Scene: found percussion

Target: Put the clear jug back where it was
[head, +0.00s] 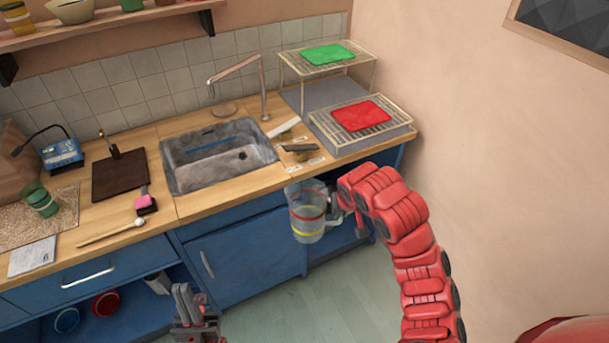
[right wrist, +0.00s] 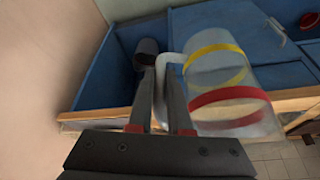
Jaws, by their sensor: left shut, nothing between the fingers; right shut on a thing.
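The clear jug (head: 308,226), with a red and a yellow band, hangs in the air in front of the blue cabinets, near the counter's front edge at the right. It looks about upright. My right gripper (head: 336,212) is shut on its handle, from the right side. In the right wrist view the jug (right wrist: 221,82) sits beside the fingers (right wrist: 172,98), with the pale handle between them. My left gripper (head: 188,304) is shut and empty, low in front of the cabinets, apart from everything.
The wooden counter (head: 225,197) holds a sink (head: 216,155), a dark object (head: 299,147) among small labels, and wire racks with a red mat (head: 362,116) and a green mat (head: 328,54). A mallet (head: 112,233) lies left. A dark cup (right wrist: 148,47) stands in the open cabinet.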

